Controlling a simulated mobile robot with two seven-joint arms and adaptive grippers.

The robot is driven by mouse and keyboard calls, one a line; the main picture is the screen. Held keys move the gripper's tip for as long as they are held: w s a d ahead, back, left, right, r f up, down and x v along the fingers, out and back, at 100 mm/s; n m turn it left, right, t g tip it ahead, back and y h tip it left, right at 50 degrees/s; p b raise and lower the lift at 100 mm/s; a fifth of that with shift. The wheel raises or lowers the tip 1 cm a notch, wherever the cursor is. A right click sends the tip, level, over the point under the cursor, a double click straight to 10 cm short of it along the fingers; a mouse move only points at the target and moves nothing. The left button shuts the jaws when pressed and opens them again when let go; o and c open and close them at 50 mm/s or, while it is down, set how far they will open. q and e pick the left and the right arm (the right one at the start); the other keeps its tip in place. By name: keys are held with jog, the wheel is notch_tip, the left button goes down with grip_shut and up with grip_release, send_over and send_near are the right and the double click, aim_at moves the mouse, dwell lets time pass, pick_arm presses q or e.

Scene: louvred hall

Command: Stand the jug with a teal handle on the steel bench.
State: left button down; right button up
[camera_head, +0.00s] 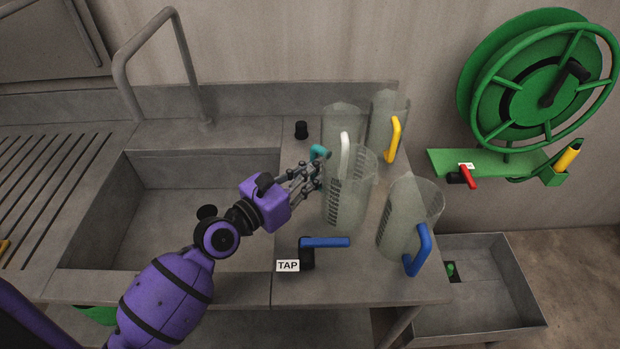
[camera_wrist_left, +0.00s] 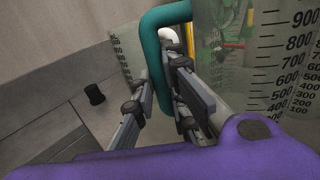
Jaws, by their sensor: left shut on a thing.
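The clear jug with a teal handle (camera_head: 347,200) is upright over the steel bench (camera_head: 350,285), right of the sink. Its base is at or just above the top; I cannot tell whether it touches. My left gripper (camera_head: 318,174) is shut on the teal handle (camera_head: 320,152) at the jug's left side. In the left wrist view the teal handle (camera_wrist_left: 152,50) passes between the fingers (camera_wrist_left: 165,100), and the jug's scale (camera_wrist_left: 285,60) fills the right. My right gripper is not in view.
Close around stand a white-handled jug (camera_head: 341,118), a yellow-handled jug (camera_head: 383,120) and a blue-handled jug (camera_head: 405,215). A blue tap lever (camera_head: 325,242) is in front, a black knob (camera_head: 301,130) behind. The sink (camera_head: 160,215) lies left; a green hose reel (camera_head: 535,85) hangs right.

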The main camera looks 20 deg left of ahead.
pick_arm(q)
jog(key=shift+a+f+b, duration=0.15)
jog(key=shift+f+b, duration=0.35)
jog(key=shift+f, duration=1.2)
jog(key=c, duration=1.8)
grip_release()
jog(key=shift+r, duration=0.1)
jog(key=shift+o, duration=0.2)
